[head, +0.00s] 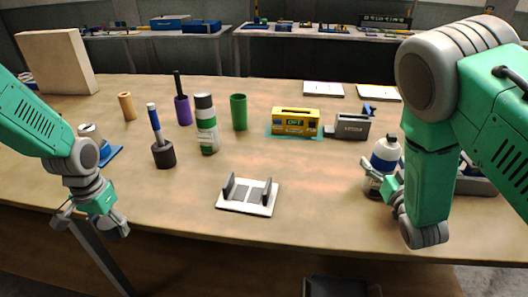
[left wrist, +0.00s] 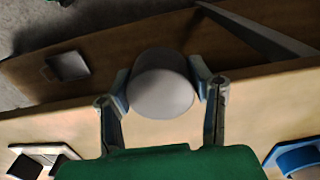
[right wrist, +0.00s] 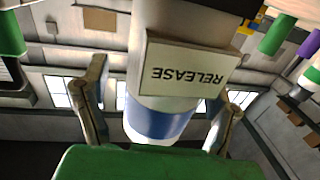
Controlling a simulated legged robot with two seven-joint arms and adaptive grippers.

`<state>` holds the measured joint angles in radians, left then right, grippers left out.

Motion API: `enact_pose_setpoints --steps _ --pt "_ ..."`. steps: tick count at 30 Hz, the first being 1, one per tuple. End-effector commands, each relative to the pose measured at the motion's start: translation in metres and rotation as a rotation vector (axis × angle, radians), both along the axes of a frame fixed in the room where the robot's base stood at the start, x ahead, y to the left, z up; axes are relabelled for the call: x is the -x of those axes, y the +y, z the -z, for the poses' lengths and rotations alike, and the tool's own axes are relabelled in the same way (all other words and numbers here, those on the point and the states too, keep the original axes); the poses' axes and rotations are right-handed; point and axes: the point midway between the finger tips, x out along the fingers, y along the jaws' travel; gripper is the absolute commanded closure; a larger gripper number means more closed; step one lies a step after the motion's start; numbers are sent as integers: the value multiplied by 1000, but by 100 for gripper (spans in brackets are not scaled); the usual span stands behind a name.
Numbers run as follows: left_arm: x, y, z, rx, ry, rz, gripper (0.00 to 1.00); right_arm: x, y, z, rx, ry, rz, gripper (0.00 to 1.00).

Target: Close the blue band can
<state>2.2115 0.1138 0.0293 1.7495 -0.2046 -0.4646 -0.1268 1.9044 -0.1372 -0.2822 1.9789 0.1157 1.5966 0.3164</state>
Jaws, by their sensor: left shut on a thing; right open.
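The white can with a blue band (head: 383,163) stands upright at the right of the table. In the right wrist view the blue band (right wrist: 158,124) shows below a label reading RELEASE. My right gripper (head: 378,185) is open, with its fingers on either side of the can; I cannot tell whether they touch it. My left gripper (left wrist: 163,88) is shut on a round grey cap (left wrist: 163,84), seen between its fingers. In the head view my left gripper (head: 95,222) is at the table's front left edge, well apart from the can.
A white stand with two dark posts (head: 263,209) sits front centre. A green-banded can (head: 206,138), green cup (head: 239,112), purple holder (head: 183,110), dark pot (head: 164,155) and yellow box (head: 296,121) stand behind. A grey tray (head: 480,186) is at the right. The front left centre is clear.

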Motion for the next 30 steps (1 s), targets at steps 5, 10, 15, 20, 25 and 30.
enact_pose_setpoints --steps 5,10,15,20,25,30 --pt "0 1 0 0 0 -1 78 0 1 0 0 -1 -1 20" --pt "0 1 0 0 0 -1 78 0 1 0 0 -1 0 48" --pt "0 0 0 0 0 -1 78 0 0 -1 0 -4 -1 94" --pt "0 0 0 0 0 -1 78 0 0 -1 0 -4 0 93" --pt "0 0 0 0 0 -1 78 0 0 -7 1 -5 0 93" --pt "0 0 -2 0 0 -1 78 0 0 -29 1 -8 0 93"
